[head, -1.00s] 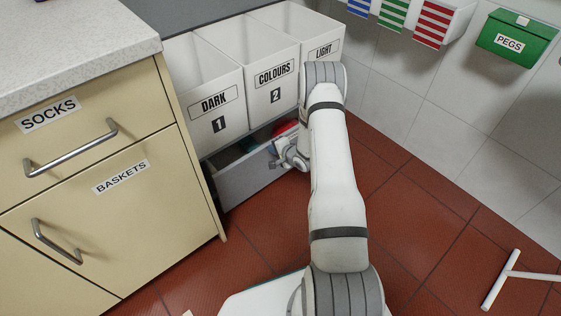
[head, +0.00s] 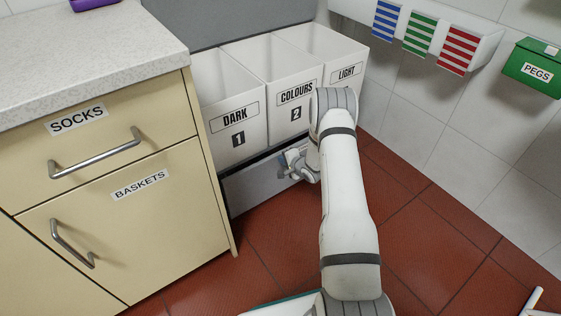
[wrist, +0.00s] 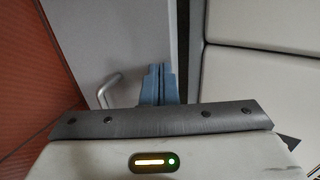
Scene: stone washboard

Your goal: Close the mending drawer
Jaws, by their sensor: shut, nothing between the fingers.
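The grey drawer (head: 255,186) is low under the white laundry bins. Its front looks nearly in line with the bins above, and a narrow dark strip shows along its top edge. No label on it is readable, and its right part is hidden behind my arm. My gripper (head: 288,160) is at the drawer front. In the wrist view, my gripper's blue fingers (wrist: 159,72) are together and empty against or just before the grey drawer front (wrist: 140,35). A metal drawer handle (wrist: 106,90) is beside them; I cannot tell whether they touch the front.
Bins marked dark (head: 227,108), colours (head: 290,98) and light (head: 347,75) stand above the drawer. A cream cabinet (head: 120,215) with bar handles borders the left. A green pegs box (head: 535,68) hangs on the right wall. The red tiled floor (head: 420,230) is mostly clear.

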